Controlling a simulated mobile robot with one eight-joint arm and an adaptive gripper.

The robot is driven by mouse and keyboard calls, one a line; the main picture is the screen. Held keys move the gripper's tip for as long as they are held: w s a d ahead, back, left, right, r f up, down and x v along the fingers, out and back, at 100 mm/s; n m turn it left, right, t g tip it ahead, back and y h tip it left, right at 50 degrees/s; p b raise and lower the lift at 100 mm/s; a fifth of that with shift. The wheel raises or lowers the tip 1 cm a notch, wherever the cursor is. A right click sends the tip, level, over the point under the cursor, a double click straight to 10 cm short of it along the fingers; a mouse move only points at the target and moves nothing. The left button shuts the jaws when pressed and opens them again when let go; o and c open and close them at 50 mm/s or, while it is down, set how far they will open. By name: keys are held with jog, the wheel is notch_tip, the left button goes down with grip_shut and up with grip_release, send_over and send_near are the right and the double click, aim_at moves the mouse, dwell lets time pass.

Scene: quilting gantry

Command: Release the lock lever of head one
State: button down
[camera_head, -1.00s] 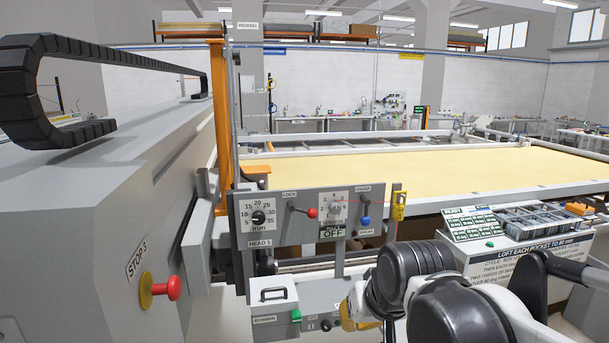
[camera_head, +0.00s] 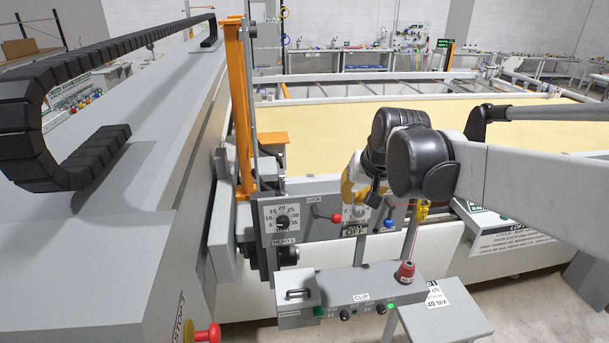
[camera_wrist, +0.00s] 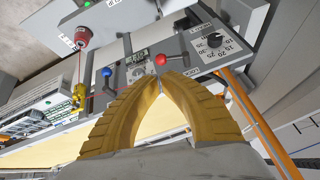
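The head 1 panel (camera_head: 300,232) carries a lock lever with a red knob (camera_head: 336,217) under the label LOCK. The lever slants from its pivot down to the right. In the wrist view the red knob (camera_wrist: 160,58) shows just beyond my fingertips. My gripper (camera_wrist: 160,80) has yellow ribbed fingers whose tips come together, with nothing seen between them. Whether a tip touches the knob I cannot tell. In the head view my gripper (camera_head: 350,190) is above and right of the knob, covering part of the counter dial.
A blue-knobbed lever (camera_head: 389,223) is right of the lock lever. A numbered dial (camera_head: 282,221) is left of it. An orange post (camera_head: 240,110) rises behind the panel. A red stop button (camera_head: 208,333) is at lower left.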

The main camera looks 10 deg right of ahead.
aim_at(335, 220)
jog(key=shift+s, duration=0.15)
jog(key=x, duration=0.8)
jog(key=p+x, duration=0.1)
jog(key=x, duration=0.3)
jog(key=shift+w+a+f, duration=0.1)
jog(key=shift+w+a, duration=0.15)
jog(key=shift+a, duration=0.05)
jog(key=shift+w+a+f, duration=0.25)
jog(key=shift+w+f, duration=0.15)
jog(key=shift+f, duration=0.25)
